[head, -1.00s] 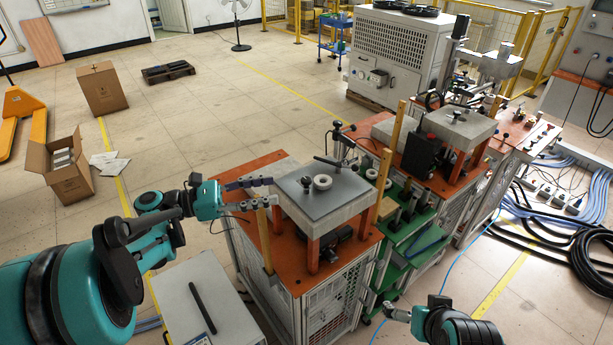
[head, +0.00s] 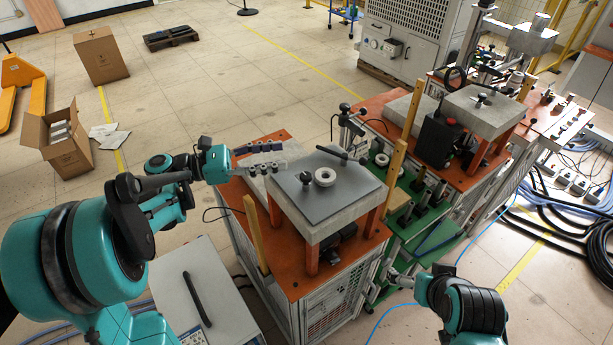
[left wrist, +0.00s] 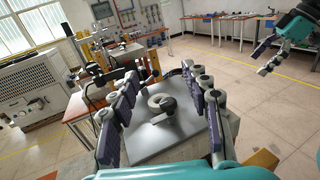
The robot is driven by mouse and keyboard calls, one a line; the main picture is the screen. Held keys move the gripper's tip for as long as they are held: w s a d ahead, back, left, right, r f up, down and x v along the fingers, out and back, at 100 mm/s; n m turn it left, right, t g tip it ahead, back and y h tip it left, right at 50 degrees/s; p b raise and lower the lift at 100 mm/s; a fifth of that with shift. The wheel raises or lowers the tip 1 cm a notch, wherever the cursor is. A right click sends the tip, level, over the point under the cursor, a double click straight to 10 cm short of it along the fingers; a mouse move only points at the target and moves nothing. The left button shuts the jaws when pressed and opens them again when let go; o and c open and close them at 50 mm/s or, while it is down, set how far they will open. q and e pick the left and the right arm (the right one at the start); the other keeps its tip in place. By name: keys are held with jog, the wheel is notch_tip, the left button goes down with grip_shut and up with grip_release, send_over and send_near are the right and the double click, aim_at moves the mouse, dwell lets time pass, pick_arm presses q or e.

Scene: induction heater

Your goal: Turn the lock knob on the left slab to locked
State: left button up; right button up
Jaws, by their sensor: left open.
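The left slab (head: 345,198) is a grey-topped block on orange legs over an orange-topped cabinet. On it are a small dark knob (head: 305,178), a pale ring (head: 325,177) and a black bar handle (head: 332,152). My left gripper (head: 284,156) is open and empty by the slab's far left edge, its fingers pointing right. In the left wrist view the slab top (left wrist: 175,140) and ring (left wrist: 160,101) appear between the spread fingers. I cannot read the knob's setting. My right gripper (head: 397,278) is right of the cabinet; its fingers look apart in the left wrist view (left wrist: 264,56).
A wooden post (head: 254,228) stands at the slab's left and another (head: 394,178) at its right. A similar slab (head: 481,108) stands on the right cabinet. A green fixture stand (head: 412,222) lies between. A pale box (head: 190,280) stands front left.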

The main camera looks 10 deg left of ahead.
pick_arm(q)
jog(key=f, duration=0.1)
jog(key=b, duration=0.8)
send_near(306, 175)
jog(key=d, duration=0.2)
jog(key=x, duration=0.2)
jog(key=b+x, duration=0.1)
jog(key=x, duration=0.5)
jog(key=shift+w+a+f, duration=0.1)
jog(key=shift+w, duration=0.3)
grip_shut()
